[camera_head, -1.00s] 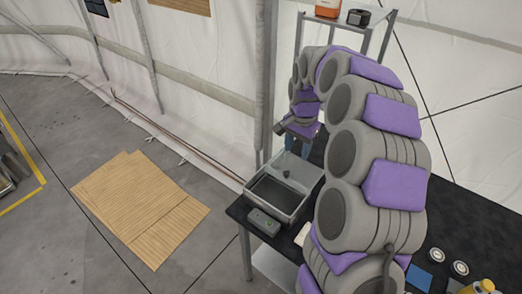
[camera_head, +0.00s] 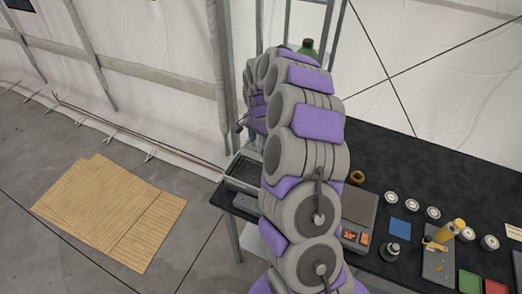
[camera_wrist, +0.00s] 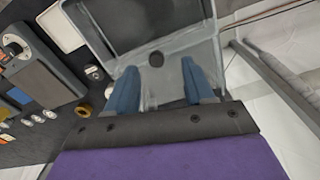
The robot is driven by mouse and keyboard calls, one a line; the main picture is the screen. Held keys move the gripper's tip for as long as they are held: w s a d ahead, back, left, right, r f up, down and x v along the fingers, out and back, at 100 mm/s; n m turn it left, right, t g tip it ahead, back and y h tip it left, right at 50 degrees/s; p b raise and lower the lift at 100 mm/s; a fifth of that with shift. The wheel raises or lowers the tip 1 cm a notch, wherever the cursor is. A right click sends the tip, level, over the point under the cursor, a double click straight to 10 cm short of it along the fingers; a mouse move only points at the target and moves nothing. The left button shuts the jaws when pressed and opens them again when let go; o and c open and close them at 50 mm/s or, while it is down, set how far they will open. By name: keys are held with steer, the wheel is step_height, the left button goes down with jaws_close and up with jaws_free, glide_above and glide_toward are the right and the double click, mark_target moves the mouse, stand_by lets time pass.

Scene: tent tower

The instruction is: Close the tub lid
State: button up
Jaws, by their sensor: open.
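The grey tub (camera_head: 240,181) sits at the left end of the black table, partly hidden by my arm in the head view. In the wrist view the tub (camera_wrist: 106,37) shows its dark inside at the top. In the head view the fingers are mostly hidden.
The black table (camera_head: 400,165) holds a scale-like device (camera_head: 358,215), several round tins, a blue square (camera_head: 400,228) and a yellow bottle (camera_head: 452,230) to the right. A metal rack stands behind my arm. Wooden boards (camera_head: 108,212) lie on the floor at left.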

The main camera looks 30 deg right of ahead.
mark_target(262, 153)
steer(key=f, duration=0.3)
steer(key=shift+d+f, duration=0.25)
steer(key=d+f, duration=0.3)
steer(key=shift+d+f, duration=0.2)
steer(key=shift+d, duration=0.1)
steer(key=a, duration=0.3)
steer(key=shift+a+r, duration=0.2)
steer(key=shift+c, duration=0.4)
steer(key=shift+a, duration=0.15)
steer(key=shift+c, duration=0.7)
steer(key=shift+d, duration=0.3)
steer(key=shift+c, duration=0.9)
steer(key=shift+d+f, duration=0.2)
steer(key=shift+d, duration=0.7)
steer(key=shift+c, duration=1.4)
steer(key=shift+w+d+f, duration=0.1)
steer(key=shift+d, duration=0.05)
steer(key=shift+c, duration=0.8)
jaws_close()
steer(key=shift+a+r, duration=0.2)
steer(key=shift+a, duration=0.45)
